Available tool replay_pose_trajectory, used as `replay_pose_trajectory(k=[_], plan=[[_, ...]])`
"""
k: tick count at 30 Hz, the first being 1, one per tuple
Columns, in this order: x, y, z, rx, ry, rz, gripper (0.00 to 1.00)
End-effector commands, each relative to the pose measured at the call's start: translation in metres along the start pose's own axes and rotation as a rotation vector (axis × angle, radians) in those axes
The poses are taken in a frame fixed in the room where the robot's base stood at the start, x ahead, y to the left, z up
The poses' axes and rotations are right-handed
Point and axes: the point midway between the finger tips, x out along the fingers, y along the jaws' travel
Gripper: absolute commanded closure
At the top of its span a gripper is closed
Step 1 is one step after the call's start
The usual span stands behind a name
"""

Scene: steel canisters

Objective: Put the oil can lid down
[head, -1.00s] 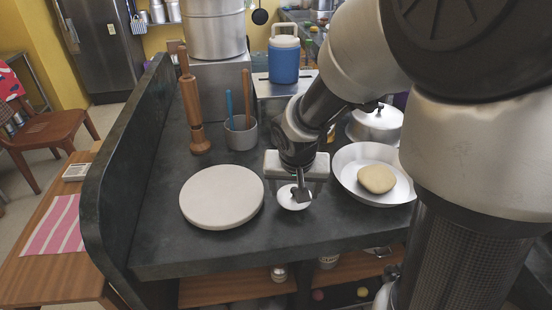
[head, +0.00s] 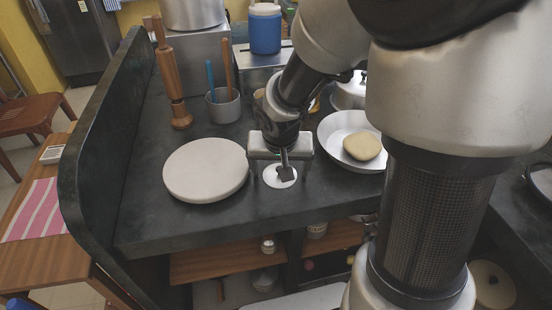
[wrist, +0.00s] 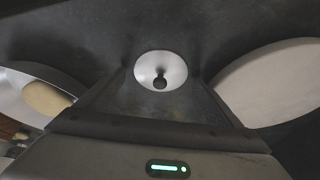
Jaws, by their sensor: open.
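The oil can lid is a small round pale metal disc (head: 281,177) with a dark knob. It lies on the dark counter (head: 200,228) between the round white board and the metal bowl. My gripper (head: 280,178) is open above the lid, its fingers spread to either side and apart from it. In the wrist view the lid (wrist: 161,68) lies flat on the counter, knob up, with nothing held. In the head view my gripper hides part of the lid.
A round white board (head: 205,170) lies to the left. A metal bowl (head: 330,130) with dough (head: 362,147) is to the right. A cup of utensils (head: 224,108) and a wooden grinder (head: 175,85) stand behind. The front counter strip is clear.

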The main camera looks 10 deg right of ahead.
Motion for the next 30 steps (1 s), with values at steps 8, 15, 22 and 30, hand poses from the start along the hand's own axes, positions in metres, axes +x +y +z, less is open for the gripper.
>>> replay_pose_trajectory(k=[8, 15, 22, 30], plan=[[-0.038, 0.0, -0.004, 0.0, 0.004, -0.001, 0.13], [-0.09, 0.0, -0.004, 0.0, 0.005, -0.002, 0.13], [-0.118, 0.0, -0.002, 0.001, 0.002, -0.001, 0.13], [-0.176, 0.021, 0.01, -0.05, 0.039, -0.015, 0.13]])
